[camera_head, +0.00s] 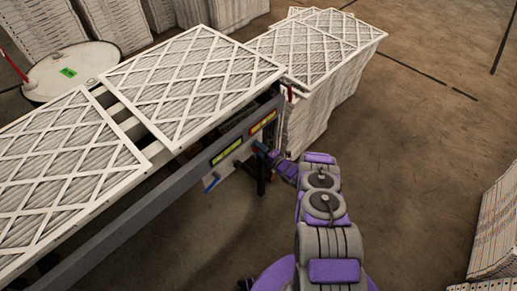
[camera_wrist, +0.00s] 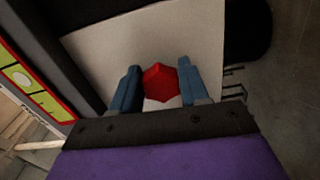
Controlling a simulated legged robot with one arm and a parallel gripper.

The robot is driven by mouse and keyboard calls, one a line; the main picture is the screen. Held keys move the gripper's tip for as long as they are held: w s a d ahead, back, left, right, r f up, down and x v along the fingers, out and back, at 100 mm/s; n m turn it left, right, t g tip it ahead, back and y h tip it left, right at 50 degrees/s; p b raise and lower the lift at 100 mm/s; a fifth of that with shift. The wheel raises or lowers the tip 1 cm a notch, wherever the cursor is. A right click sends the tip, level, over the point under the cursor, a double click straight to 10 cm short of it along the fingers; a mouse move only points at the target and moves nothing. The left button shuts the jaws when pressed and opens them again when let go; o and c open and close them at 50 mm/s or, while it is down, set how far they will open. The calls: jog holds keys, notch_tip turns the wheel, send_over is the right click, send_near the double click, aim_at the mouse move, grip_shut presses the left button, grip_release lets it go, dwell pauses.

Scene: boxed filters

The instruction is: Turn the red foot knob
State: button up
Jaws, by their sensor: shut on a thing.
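The red foot knob (camera_wrist: 160,82) shows in the wrist view as a faceted red piece in front of a pale panel (camera_wrist: 150,45). My gripper (camera_wrist: 162,84) has its two blue fingers on either side of the knob, shut on it. In the head view my purple and grey arm reaches to the side of the conveyor frame, and my gripper (camera_head: 262,149) is at the panel under the rail. The knob cannot be made out in the head view.
Framed filters (camera_head: 190,85) lie on the conveyor (camera_head: 150,215), with stacked filters (camera_head: 315,50) beyond its end. A white drum (camera_head: 70,70) stands behind. A blue handle (camera_head: 211,184) is left of my gripper. More filters (camera_head: 497,225) stand at right; the floor between is clear.

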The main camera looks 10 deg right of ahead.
jog(key=shift+s+f+n, duration=0.1)
jog(key=shift+f+n, duration=0.1)
jog(key=shift+n, duration=0.5)
jog(key=o, duration=0.8)
jog(key=shift+f, duration=0.1)
jog(key=shift+o, duration=0.8)
jog(key=shift+r, duration=0.2)
jog(key=v, duration=1.7)
jog(key=shift+d+p, duration=0.15)
jog(key=shift+p, duration=0.3)
jog(key=shift+s, duration=0.1)
